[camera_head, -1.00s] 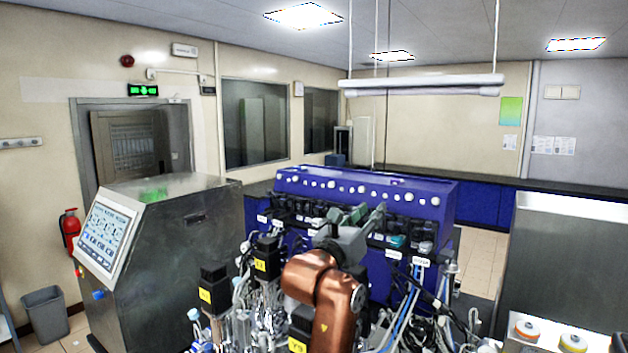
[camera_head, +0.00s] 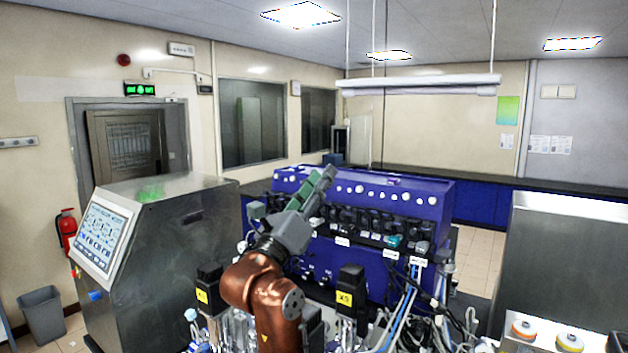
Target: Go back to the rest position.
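My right gripper (camera_head: 320,180) is grey with greenish fingers, at the end of my copper-coloured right arm, which rises from the bottom middle. It is raised and tilted up to the right, in front of the blue bioreactor cabinet (camera_head: 400,193) in the picture. The fingers overlap along my line of sight, so I cannot tell how far apart they are. I see nothing held between them. My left gripper is not in view.
Below the arm are crowded glass vessels, tubes and black motors with yellow labels (camera_head: 344,298). A steel console with a screen (camera_head: 105,238) stands left. A steel unit (camera_head: 570,260) and orange-and-white round items (camera_head: 523,330) are at right. A grey bin (camera_head: 42,313) is at far left.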

